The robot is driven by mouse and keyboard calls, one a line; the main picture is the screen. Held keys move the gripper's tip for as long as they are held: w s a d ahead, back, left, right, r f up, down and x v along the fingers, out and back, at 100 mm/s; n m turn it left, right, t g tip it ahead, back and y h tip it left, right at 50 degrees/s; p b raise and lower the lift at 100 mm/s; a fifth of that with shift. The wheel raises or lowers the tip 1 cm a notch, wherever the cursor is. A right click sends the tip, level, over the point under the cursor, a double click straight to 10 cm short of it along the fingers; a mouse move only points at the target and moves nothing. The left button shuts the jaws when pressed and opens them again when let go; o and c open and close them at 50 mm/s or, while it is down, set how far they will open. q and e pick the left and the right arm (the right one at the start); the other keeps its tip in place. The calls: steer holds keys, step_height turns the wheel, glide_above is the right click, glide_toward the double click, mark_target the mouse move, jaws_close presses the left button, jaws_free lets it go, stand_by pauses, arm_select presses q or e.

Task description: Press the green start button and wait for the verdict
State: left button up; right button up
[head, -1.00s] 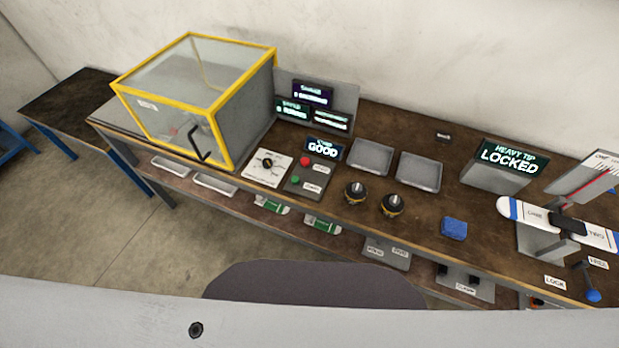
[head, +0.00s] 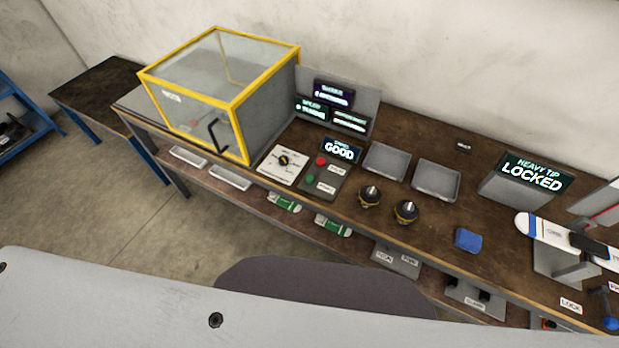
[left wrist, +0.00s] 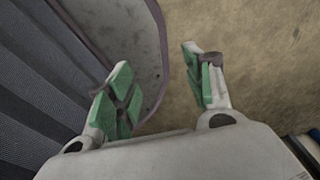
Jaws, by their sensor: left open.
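The green start button (head: 310,179) is on a dark grey control box (head: 323,190) on the bench, below a red button (head: 321,161). A small display (head: 341,151) behind the box reads "GOOD". The left gripper (left wrist: 160,90) shows only in the left wrist view. It is open and empty, above the floor and beside parts of my own body, away from the bench. The right gripper is not in view.
A yellow-framed clear enclosure (head: 239,103) stands left of the box, beside a dial panel (head: 283,166). Grey trays (head: 437,180), two dark nozzles (head: 407,212), a blue block (head: 467,239) and a "LOCKED" sign (head: 533,177) are to the right.

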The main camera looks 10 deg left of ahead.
arm_select(q)
jaws_close()
steer(key=shift+a, duration=0.15)
stand_by(1.3)
